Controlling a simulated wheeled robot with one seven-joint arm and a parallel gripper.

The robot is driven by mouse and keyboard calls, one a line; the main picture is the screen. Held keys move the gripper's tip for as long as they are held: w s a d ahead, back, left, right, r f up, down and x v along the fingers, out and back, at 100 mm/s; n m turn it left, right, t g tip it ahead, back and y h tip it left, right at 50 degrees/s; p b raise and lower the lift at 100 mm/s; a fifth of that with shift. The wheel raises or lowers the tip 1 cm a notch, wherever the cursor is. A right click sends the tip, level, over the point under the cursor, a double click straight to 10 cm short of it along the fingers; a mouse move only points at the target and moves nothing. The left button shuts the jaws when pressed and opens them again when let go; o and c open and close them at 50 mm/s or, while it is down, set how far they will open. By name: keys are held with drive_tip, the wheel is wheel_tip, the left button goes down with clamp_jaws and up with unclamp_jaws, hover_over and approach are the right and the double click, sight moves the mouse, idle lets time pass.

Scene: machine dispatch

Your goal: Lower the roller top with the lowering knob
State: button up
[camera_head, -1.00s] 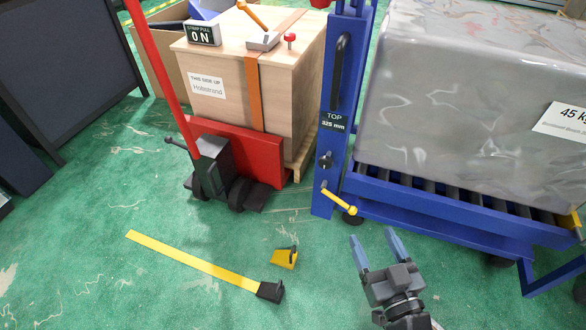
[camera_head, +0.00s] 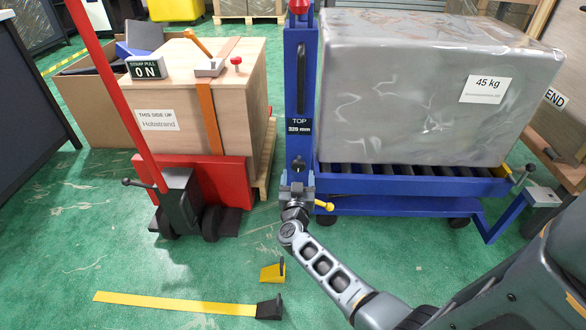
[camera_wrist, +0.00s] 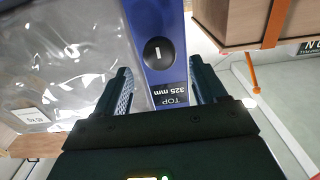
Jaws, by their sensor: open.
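The lowering knob, round and black, is on the blue post (camera_head: 299,100) below a label reading TOP 325 mm (camera_head: 299,126). In the wrist view the knob (camera_wrist: 158,52) shows a white mark and lies ahead of and between my fingertips. My gripper (camera_head: 298,181) is at the front of the post, just below the knob in the head view, and hides part of the post. In the wrist view my gripper (camera_wrist: 161,72) is open and empty. The roller top (camera_head: 420,181) is a blue frame with dark rollers, carrying a grey wrapped 45 kg load (camera_head: 420,95).
A yellow-tipped lever (camera_head: 325,206) sticks out low, right of my gripper. A red pallet truck (camera_head: 185,185) with a wooden crate (camera_head: 170,90) stands left. A yellow wedge (camera_head: 272,272) and yellow strip (camera_head: 175,304) lie on the green floor.

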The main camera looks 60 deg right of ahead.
sight(298, 167)
drive_tip(key=b+x, duration=0.2)
drive_tip(key=x, duration=0.4)
drive_tip(key=c, duration=1)
